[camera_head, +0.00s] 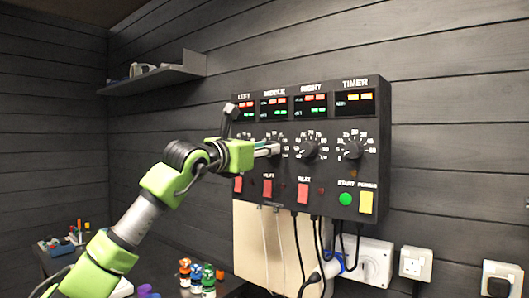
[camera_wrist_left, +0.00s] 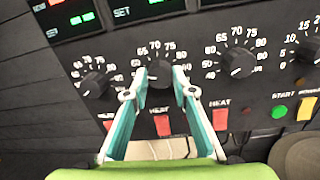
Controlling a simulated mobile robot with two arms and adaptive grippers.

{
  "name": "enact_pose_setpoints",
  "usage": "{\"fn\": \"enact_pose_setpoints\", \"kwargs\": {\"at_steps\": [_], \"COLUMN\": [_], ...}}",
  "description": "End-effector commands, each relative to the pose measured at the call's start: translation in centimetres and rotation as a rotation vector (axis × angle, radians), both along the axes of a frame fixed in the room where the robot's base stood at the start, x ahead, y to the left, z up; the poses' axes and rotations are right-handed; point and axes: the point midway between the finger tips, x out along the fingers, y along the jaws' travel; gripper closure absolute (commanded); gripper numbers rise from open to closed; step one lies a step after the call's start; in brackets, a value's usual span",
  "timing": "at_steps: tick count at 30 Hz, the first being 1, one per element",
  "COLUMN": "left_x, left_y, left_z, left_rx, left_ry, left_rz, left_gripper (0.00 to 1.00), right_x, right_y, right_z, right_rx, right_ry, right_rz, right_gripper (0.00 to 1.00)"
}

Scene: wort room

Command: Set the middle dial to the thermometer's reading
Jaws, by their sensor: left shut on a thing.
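The black control panel (camera_head: 328,133) hangs on the dark plank wall. My left gripper (camera_head: 270,149) reaches it from the left. In the left wrist view its two teal fingers (camera_wrist_left: 160,80) are closed around the middle dial (camera_wrist_left: 160,99), a black knob with a scale around it. The fingers hide much of that knob and part of its scale in the head view. The middle display (camera_head: 273,107) above shows red and green digits, too small to read. No thermometer can be made out clearly. My right gripper is not in view.
The left dial (camera_wrist_left: 95,84) and the right dial (camera_wrist_left: 238,62) flank the held one closely. Red heat switches (camera_head: 303,193), a green start button (camera_head: 345,199) and a yellow button (camera_head: 366,202) lie below. Cables hang under the panel. Small bottles (camera_head: 208,281) stand lower left.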

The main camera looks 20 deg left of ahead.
Motion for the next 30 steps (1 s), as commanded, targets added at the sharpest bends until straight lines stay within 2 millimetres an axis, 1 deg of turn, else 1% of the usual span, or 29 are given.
{"fn": "enact_pose_setpoints", "kwargs": {"at_steps": [6, 12, 28, 29, 30], "left_x": [-0.02, -0.02, -0.03, -0.03, -0.03], "left_y": [0.04, 0.03, 0.02, 0.02, 0.02], "left_z": [0.05, 0.06, 0.06, 0.06, 0.06], "left_rx": [0.112, 0.171, 0.192, 0.192, 0.192], "left_ry": [-0.043, -0.064, -0.072, -0.072, -0.072], "left_rz": [0.0, 0.0, 0.0, 0.0, 0.0], "left_gripper": [0.97, 0.97, 0.97, 0.73, 0.63], "right_x": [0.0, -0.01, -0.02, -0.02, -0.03], "right_y": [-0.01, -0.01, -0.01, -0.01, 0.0], "right_z": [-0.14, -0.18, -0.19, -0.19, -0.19], "right_rx": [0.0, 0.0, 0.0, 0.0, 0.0], "right_ry": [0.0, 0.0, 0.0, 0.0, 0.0], "right_rz": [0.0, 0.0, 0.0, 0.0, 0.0], "right_gripper": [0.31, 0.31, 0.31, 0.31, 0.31]}}
